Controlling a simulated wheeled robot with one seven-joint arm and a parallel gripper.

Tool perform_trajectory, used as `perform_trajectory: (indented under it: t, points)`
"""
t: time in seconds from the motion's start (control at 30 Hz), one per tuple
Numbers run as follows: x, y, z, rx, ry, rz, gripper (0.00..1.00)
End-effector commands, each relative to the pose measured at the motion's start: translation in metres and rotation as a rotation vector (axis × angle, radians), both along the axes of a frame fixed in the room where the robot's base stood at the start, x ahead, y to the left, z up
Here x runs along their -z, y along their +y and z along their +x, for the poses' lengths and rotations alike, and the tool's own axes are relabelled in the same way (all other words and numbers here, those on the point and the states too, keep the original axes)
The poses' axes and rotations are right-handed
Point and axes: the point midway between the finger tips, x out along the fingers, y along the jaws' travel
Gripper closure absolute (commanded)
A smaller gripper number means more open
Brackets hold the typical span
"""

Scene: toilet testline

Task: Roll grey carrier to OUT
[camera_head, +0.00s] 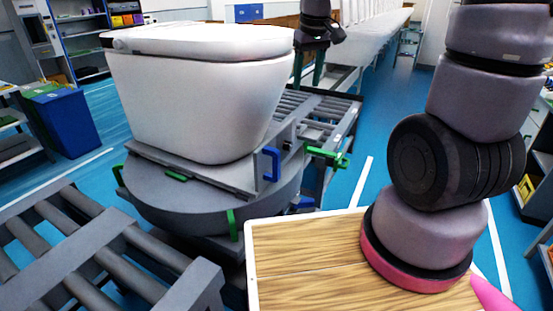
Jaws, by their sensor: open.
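The grey carrier (196,172) is a flat grey plate under a white toilet (200,95). It sits on a round grey turntable (160,200) in the middle left. An upright bracket with a blue handle (271,164) stands at its right end. My gripper (308,82) hangs behind and right of the toilet, above the far roller conveyor (335,112). Its two dark fingers look apart, with nothing seen between them. It is clear of the carrier. No OUT label is readable, and the carrier's far side is hidden by the toilet.
Green stops (328,155) stand around the turntable. Another roller conveyor (95,250) lies at the front left. A wooden top (305,262) carries my arm's base. A blue bin (66,122) and shelves (85,45) stand at the left. Blue floor (385,135) is open at the right.

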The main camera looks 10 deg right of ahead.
Motion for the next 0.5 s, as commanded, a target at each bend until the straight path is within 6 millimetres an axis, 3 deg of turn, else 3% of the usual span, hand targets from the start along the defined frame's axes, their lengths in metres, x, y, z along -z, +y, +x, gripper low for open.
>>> perform_trajectory:
  t: [0.03, 0.1, 0.3, 0.5]
  points:
    - [0.023, 0.010, 0.008, -0.060, 0.039, -0.018, 0.43]
    - [0.050, 0.023, 0.017, -0.143, 0.080, -0.038, 0.43]
    - [0.118, 0.057, 0.029, -0.343, 0.170, -0.062, 0.43]
    - [0.150, 0.074, 0.030, -0.437, 0.206, -0.064, 0.43]
